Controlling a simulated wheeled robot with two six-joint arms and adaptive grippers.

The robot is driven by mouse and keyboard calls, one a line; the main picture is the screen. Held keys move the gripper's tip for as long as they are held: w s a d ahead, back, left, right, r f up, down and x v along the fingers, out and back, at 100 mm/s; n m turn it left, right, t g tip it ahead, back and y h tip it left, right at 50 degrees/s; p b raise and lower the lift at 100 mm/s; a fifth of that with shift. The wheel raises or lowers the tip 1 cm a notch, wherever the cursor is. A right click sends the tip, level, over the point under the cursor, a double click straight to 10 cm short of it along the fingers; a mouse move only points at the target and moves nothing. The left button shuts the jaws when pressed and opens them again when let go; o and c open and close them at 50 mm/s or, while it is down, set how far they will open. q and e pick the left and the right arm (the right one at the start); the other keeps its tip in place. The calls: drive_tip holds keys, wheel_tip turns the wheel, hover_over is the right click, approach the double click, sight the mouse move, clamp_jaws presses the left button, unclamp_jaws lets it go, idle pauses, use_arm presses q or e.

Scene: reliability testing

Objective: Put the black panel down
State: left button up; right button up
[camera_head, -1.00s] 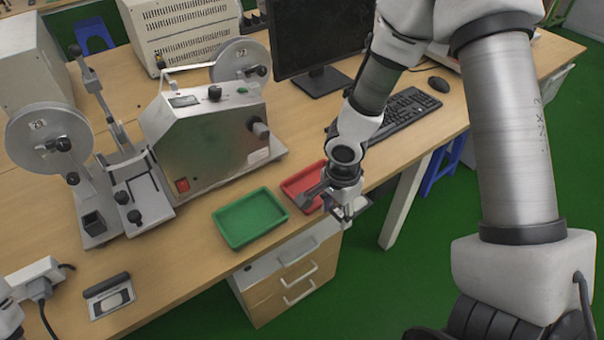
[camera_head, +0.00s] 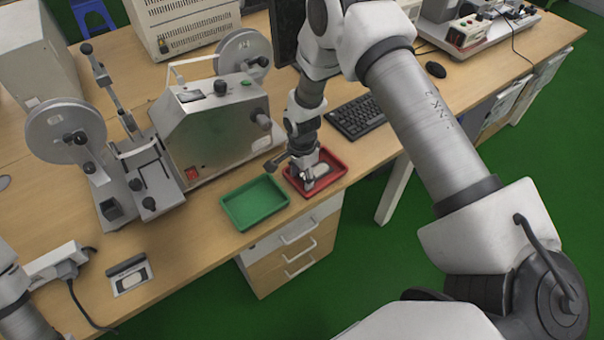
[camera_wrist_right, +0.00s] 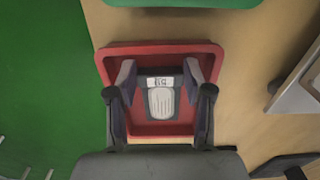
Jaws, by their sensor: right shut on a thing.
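The black panel (camera_wrist_right: 161,98), dark with a small marked label and a pale rounded patch, is between the two fingers of my right gripper (camera_wrist_right: 162,88) in the right wrist view. The right gripper is shut on it by its sides. The red tray (camera_wrist_right: 160,47) lies beneath and around the panel in that view. In the head view, my right gripper (camera_head: 308,183) points down over the red tray (camera_head: 337,180). The arm partly hides the panel there. I cannot tell whether the panel touches the tray floor. My left gripper is out of view.
A green tray (camera_head: 255,203) sits just left of the red one near the table's front edge. A metal machine with reels (camera_head: 215,130) stands behind to the left. A keyboard (camera_head: 358,116) lies at the right, with a small device (camera_head: 130,276) at the front left.

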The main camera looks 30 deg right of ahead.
drive_tip(key=shift+f, duration=0.15)
drive_tip(key=o, duration=1)
drive_tip(key=shift+o, duration=0.2)
wheel_tip(320, 180, up, 12)
drive_tip(key=b, duration=0.1)
drive_tip(key=shift+r+b, duration=0.2)
drive_tip(key=shift+b, duration=0.2)
